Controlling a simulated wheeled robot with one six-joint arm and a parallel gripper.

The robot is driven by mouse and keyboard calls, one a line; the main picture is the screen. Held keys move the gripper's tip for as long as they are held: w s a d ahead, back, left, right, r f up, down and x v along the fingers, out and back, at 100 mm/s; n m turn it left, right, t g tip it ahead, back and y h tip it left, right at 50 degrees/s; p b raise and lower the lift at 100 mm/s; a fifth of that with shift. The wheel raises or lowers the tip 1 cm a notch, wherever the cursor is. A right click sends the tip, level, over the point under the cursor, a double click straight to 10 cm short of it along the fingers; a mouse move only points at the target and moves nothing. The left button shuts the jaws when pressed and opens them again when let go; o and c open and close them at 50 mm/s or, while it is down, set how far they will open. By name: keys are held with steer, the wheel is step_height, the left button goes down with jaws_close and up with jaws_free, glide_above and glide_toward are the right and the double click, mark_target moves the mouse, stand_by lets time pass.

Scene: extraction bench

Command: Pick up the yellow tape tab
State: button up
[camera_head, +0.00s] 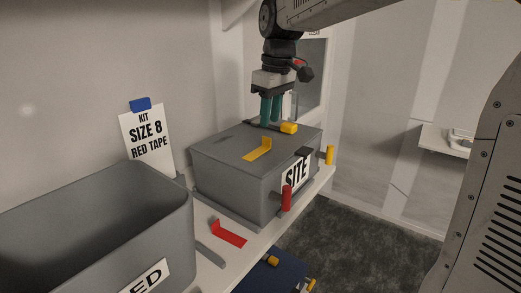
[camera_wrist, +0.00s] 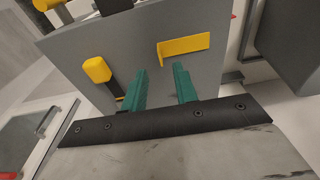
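The yellow tape tab (camera_head: 258,150) lies on the lid of the closed grey box (camera_head: 222,150), with one end bent upward. It also shows in the wrist view (camera_wrist: 184,48), beyond the fingertips and slightly right of the gap between them. My gripper (camera_head: 270,118) points down above the back part of the lid, behind the tab in the head view. Its two green fingers are apart, and the wrist view shows nothing held between them (camera_wrist: 160,72). Whether the fingertips touch the lid is unclear.
A yellow-ended dark handle (camera_head: 289,128) lies on the lid close beside my fingers. A red tape tab (camera_head: 229,234) lies on the white shelf in front. An open grey bin (camera_head: 90,215) and a "KIT SIZE 8 RED TAPE" sign (camera_head: 147,140) stand at left. Walls stand close behind.

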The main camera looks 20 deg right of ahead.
steer(key=f, duration=0.5)
steer(key=shift+w+a+f, duration=0.2)
steer(key=shift+w+f, duration=0.2)
jaws_close()
